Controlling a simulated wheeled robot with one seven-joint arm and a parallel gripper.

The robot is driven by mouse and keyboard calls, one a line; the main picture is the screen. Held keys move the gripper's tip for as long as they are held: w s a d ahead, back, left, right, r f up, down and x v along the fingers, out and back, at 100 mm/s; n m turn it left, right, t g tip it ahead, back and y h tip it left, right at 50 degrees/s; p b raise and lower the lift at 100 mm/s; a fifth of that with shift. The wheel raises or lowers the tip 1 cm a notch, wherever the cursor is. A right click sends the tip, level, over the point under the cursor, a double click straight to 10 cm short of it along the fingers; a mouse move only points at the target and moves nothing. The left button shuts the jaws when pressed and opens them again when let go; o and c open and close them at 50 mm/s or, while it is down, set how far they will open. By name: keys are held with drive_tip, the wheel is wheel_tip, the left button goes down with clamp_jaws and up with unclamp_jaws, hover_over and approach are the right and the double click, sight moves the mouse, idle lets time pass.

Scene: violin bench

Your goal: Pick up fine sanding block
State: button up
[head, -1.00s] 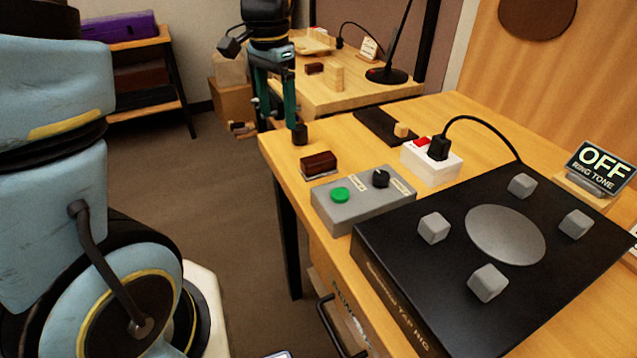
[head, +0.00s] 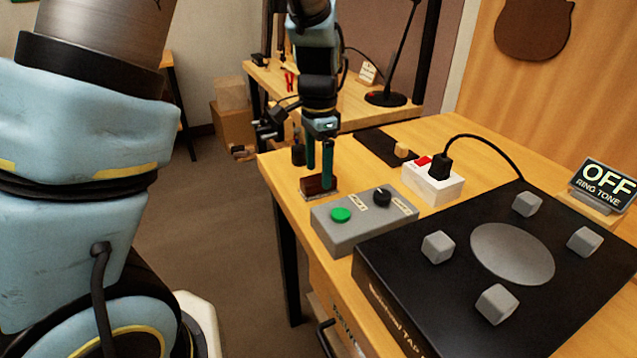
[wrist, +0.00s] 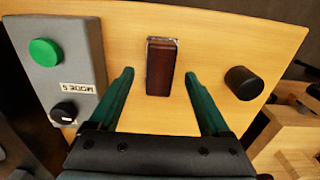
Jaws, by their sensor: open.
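A small dark reddish-brown block with a pale lower edge, which looks like the sanding block (head: 318,186), lies on the near bench by its left edge, just behind the grey control box. In the wrist view the block (wrist: 161,68) lies between and beyond the two green fingers. My gripper (head: 319,172) is open, pointing down over the block, with one finger on each side in the picture. The fingers do not appear to touch it. Whether the fingertips reach down to the block's sides is hard to tell.
The grey control box (head: 362,222) with a green button stands close in front of the block. A black cylinder (wrist: 243,83) stands on its other side. The black tap rig (head: 400,295) and a white switch box (head: 432,182) are further right.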

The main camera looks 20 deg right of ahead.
drive_tip(key=shift+f, duration=1.5)
drive_tip(key=shift+c, duration=0.2)
clamp_jaws()
